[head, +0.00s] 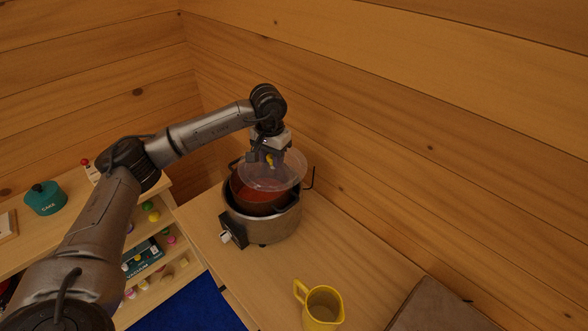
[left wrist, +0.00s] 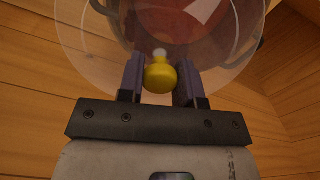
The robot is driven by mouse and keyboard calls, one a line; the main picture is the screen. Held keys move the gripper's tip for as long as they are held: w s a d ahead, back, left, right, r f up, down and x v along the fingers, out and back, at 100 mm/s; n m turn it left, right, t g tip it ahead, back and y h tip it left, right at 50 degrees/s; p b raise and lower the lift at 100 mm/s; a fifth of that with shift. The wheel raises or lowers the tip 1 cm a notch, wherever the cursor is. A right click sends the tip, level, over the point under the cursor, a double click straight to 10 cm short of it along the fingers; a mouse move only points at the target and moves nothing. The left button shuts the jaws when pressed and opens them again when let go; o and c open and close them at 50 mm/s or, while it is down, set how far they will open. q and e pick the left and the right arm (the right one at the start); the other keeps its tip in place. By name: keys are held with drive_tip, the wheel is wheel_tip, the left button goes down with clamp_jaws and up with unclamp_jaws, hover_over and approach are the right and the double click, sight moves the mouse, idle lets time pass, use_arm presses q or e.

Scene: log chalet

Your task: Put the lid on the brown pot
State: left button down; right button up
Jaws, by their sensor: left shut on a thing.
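My left gripper (head: 268,157) is shut on the yellow knob of a clear round lid (head: 292,172). In the left wrist view the knob (left wrist: 160,76) sits between the two fingers, with the lid (left wrist: 85,45) spread out beyond it. The lid is over the brown pot (head: 240,191), seemingly somewhat toward its back right side. Whether it touches the rim I cannot tell. The pot is open, with red contents showing through the lid, and stands inside a wider grey metal vessel (head: 277,228) on the wooden counter. My right gripper is not in view.
A yellow mug (head: 322,306) stands at the counter's front, and a flat brown object (head: 440,308) lies right of it. A dark box with a pale knob (head: 233,229) is on the vessel's front left. A log wall rises close behind. A teal canister (head: 45,199) stands on shelving at left.

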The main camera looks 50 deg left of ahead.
sight(260, 169)
use_arm(q)
drive_tip(key=shift+s+a+r, duration=0.3)
drive_tip(key=shift+s+a, duration=0.05)
drive_tip(key=shift+a, duration=0.25)
drive_tip(key=shift+s+a+r, duration=0.25)
drive_tip(key=shift+s+a, duration=0.15)
drive_tip(key=shift+a, duration=0.2)
drive_tip(key=shift+s+a+r, duration=0.3)
drive_tip(key=shift+s+a, duration=0.05)
drive_tip(key=shift+a, duration=0.25)
drive_tip(key=shift+p, duration=0.35)
drive_tip(key=shift+f+b, duration=1.75)
drive_tip(key=shift+f, duration=0.8)
drive_tip(key=shift+f+b, duration=0.55)
drive_tip(key=shift+f, duration=0.4)
drive_tip(key=shift+f, duration=0.35)
drive_tip(key=shift+c, duration=1.2)
unclamp_jaws()
